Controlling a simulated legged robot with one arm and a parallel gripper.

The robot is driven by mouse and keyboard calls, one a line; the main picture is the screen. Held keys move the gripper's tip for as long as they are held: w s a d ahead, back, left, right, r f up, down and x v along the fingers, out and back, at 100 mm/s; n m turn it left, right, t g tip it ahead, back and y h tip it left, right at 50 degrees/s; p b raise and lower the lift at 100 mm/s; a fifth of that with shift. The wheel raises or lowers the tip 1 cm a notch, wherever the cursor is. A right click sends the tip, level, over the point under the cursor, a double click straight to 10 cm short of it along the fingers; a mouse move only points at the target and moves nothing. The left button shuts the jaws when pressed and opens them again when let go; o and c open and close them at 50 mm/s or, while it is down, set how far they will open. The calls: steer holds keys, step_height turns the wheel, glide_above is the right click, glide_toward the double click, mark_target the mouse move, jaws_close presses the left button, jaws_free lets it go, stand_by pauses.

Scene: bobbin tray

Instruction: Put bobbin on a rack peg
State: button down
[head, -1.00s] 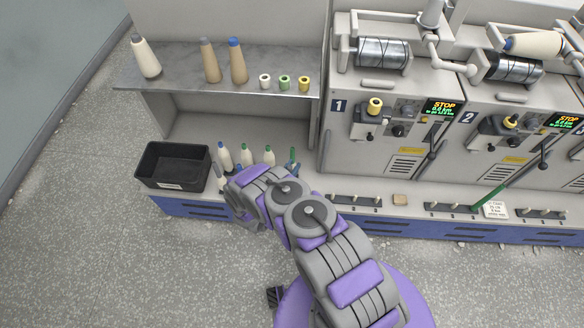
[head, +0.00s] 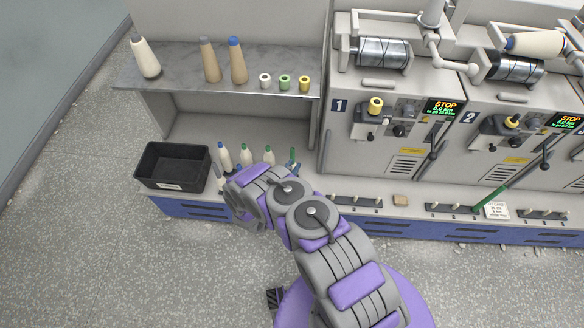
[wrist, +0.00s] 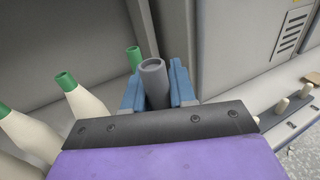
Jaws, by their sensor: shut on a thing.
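In the wrist view my gripper (wrist: 158,88) is shut on a bobbin, of which only the grey tube end (wrist: 153,78) shows, standing up between the blue fingers. The rest of it is hidden by the gripper mount. In the head view my arm hides most of the gripper and the held bobbin. Rack pegs (wrist: 281,105) stand on a ledge to the right; they also show in the head view (head: 361,202), right of my arm.
A black bin (head: 172,184) stands at the left end of the ledge. A blue-tipped bobbin (head: 224,157) and green-tipped bobbins (head: 245,152) stand right of it. The shelf above (head: 185,86) carries cones and small spools. Winding machines (head: 400,130) rise behind the pegs.

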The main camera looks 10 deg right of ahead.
steer(key=shift+f+b, duration=0.35)
steer(key=shift+f, duration=0.7)
steer(key=c, duration=1.2)
jaws_free()
steer(key=v, duration=1.1)
